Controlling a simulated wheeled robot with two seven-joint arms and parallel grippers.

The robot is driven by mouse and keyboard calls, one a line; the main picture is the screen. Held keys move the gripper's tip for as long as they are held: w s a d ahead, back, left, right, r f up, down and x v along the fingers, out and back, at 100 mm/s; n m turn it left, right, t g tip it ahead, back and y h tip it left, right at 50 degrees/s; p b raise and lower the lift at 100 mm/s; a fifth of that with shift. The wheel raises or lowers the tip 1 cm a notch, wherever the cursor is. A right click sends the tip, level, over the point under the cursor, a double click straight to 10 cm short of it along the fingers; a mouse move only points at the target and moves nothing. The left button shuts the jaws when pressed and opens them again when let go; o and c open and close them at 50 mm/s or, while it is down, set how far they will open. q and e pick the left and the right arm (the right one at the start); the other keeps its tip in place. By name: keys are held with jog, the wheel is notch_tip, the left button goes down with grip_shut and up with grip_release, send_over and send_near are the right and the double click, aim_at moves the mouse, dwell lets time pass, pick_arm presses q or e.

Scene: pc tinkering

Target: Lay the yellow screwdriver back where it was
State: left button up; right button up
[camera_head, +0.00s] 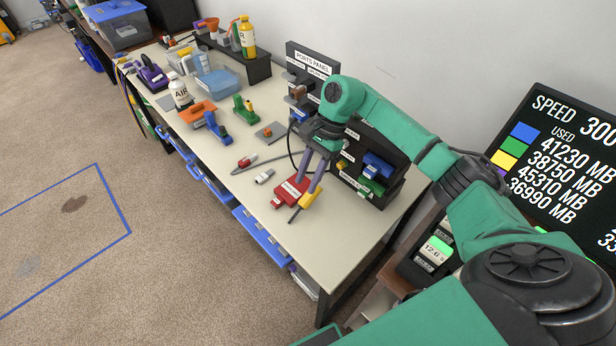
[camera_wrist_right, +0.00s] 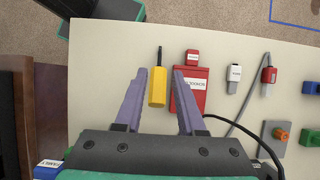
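The yellow screwdriver (camera_head: 311,199) is near the front edge of the pale workbench (camera_head: 325,244), right beside a red labelled box (camera_head: 287,193). Its dark shaft points toward the bench's front edge. In the right wrist view the yellow handle (camera_wrist_right: 158,92) is between the two purple fingers. My right gripper (camera_head: 311,185) is over the handle, pointing down. Its fingers (camera_wrist_right: 160,70) stand apart, with a visible gap on the right of the handle. The screwdriver seems to rest on the bench, but contact is hard to tell. My left gripper is not in view.
A small white stick (camera_head: 264,177) and a red connector on a grey cable (camera_head: 247,161) lie left of the red box. A dark ports panel (camera_head: 313,62) and rack (camera_head: 384,150) stand behind. The bench's right front is clear.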

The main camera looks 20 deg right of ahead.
jog(key=o, duration=0.6)
jog(key=shift+c, duration=0.2)
jog(key=shift+d, duration=0.1)
jog(key=shift+w+d+r+b, duration=0.25)
jog(key=shift+d+r, duration=0.25)
jog(key=shift+d, duration=0.15)
jog(key=shift+w+d+r+b, duration=0.15)
jog(key=shift+w+d+r, duration=0.1)
jog(key=shift+d+r, duration=0.35)
jog(key=shift+d, duration=0.1)
